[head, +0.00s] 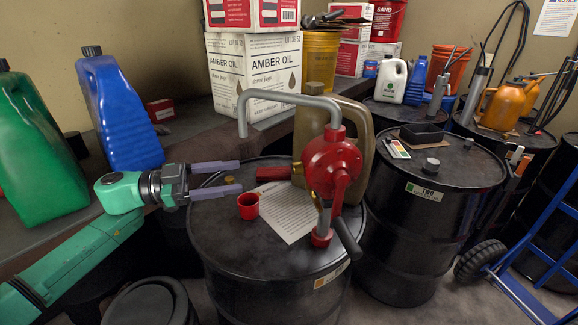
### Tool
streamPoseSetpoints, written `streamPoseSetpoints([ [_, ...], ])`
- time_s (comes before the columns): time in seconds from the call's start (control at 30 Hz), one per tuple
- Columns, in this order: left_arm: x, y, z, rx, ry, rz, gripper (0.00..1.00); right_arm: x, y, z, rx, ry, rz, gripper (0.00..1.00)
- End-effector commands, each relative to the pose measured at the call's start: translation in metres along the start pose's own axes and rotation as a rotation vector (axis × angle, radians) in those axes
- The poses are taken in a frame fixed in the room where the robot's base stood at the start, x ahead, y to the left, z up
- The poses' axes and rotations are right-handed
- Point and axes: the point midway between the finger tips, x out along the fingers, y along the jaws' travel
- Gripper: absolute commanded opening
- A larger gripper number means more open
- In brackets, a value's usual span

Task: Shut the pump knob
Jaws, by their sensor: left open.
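The red pump (331,163) stands on the front black drum (270,280), with a grey curved pipe (262,96) arching to the left. A dark crank handle (347,238) hangs at its lower right. A small metal and yellowish part (323,218) sits beside a red outlet low on the pump. I cannot tell for certain which part is the knob. My right gripper is not in view.
A red cup (248,206) and a paper sheet (288,212) lie on the drum top. A blue jug (122,115) and a green jug (38,150) stand on the left shelf. A tan jug (364,135) is behind the pump. A second drum (425,235) stands right.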

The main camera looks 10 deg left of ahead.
Motion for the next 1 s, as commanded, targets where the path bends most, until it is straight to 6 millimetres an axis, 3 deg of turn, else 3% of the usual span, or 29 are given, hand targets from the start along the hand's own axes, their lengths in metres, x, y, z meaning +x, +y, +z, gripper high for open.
streamPoseSetpoints([
  [0.07, 0.018, -0.002, -0.007, 0.002, 0.008, -0.001, 0.66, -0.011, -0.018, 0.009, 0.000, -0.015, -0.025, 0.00],
  [0.17, 0.043, -0.003, -0.009, 0.002, 0.009, -0.003, 0.66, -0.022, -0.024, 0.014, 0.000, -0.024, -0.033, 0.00],
  [0.4, 0.099, -0.002, -0.005, 0.000, 0.004, -0.002, 0.66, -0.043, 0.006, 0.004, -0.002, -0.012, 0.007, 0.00],
  [0.53, 0.112, -0.001, -0.002, 0.001, 0.001, -0.002, 0.66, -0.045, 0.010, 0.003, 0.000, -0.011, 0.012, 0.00],
  [0.77, 0.113, -0.001, 0.000, 0.000, 0.000, -0.002, 0.66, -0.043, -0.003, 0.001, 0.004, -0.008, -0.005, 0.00],
  [0.83, 0.113, -0.001, 0.000, 0.000, 0.000, -0.002, 0.47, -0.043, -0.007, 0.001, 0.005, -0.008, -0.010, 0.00],
  [0.93, 0.113, -0.001, 0.000, 0.000, 0.000, -0.002, 0.09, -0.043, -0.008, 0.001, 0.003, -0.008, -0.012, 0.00],
  [0.97, 0.113, -0.001, 0.000, 0.000, 0.000, -0.002, 0.00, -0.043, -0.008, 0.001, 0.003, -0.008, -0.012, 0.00],
  [1.0, 0.113, -0.001, 0.000, 0.000, 0.000, -0.002, 0.00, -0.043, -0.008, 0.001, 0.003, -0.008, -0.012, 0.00],
])
